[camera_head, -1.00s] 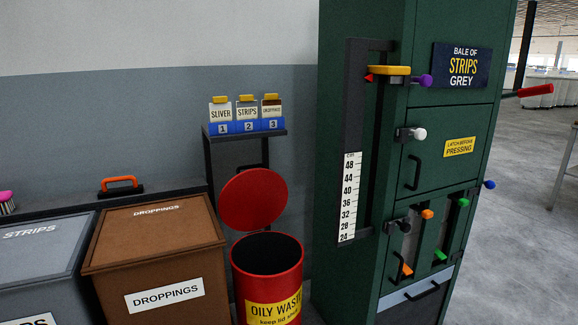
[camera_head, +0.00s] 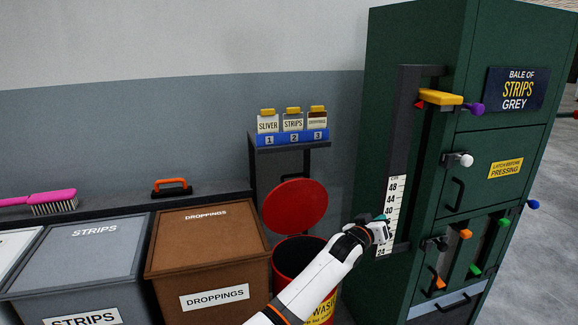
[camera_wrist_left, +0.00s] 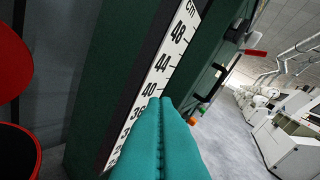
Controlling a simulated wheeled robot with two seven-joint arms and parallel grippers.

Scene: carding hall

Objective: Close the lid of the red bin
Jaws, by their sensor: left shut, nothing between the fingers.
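The red bin (camera_head: 284,257) stands between the brown droppings bin and the green press, with a yellow oily waste label. Its round red lid (camera_head: 295,205) is up, tilted back above the dark open mouth. In the left wrist view the lid (camera_wrist_left: 12,50) shows at the left edge, with the bin's rim (camera_wrist_left: 30,150) below it. My left gripper (camera_head: 386,221) is shut and empty, to the right of the lid and in front of the press's scale. Its teal fingers (camera_wrist_left: 160,105) lie together in the wrist view. My left arm hides part of the bin. My right gripper is not in view.
The green press (camera_head: 420,150) with knobs and levers stands close on the right. A small stand (camera_head: 290,143) with labelled cards is behind the bin. The brown droppings bin (camera_head: 205,265) and grey strips bin (camera_head: 80,265) are on the left. A pink brush (camera_head: 50,202) lies on the back ledge.

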